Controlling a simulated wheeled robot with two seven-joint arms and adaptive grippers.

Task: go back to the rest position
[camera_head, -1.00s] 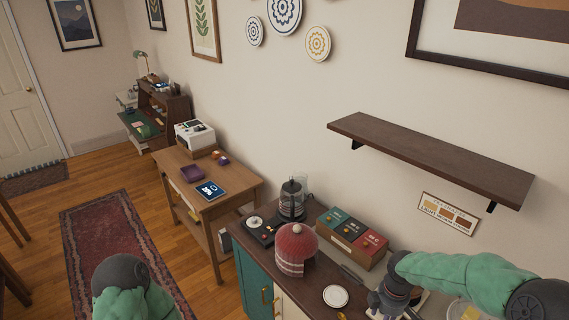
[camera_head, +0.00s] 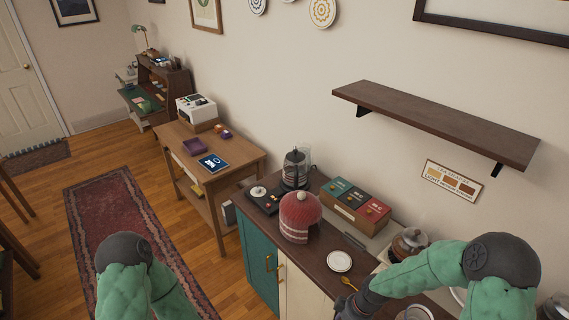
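My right arm (camera_head: 440,272) comes in from the lower right, its green padded sleeve bent over the sideboard (camera_head: 262,262). The dark wrist end (camera_head: 356,302) hangs at the sideboard's front edge, and its fingertips are not clear at the bottom of the picture. My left arm (camera_head: 128,280) shows as a green sleeve with a dark joint at the lower left, over the floor and rug. Its gripper is out of the picture.
On the sideboard stand a red knitted cosy (camera_head: 299,217), a French press (camera_head: 296,168), a tea box (camera_head: 354,207), a white saucer (camera_head: 339,261), a gold spoon (camera_head: 348,283) and a glass jar (camera_head: 408,243). A wall shelf (camera_head: 435,122) juts out above.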

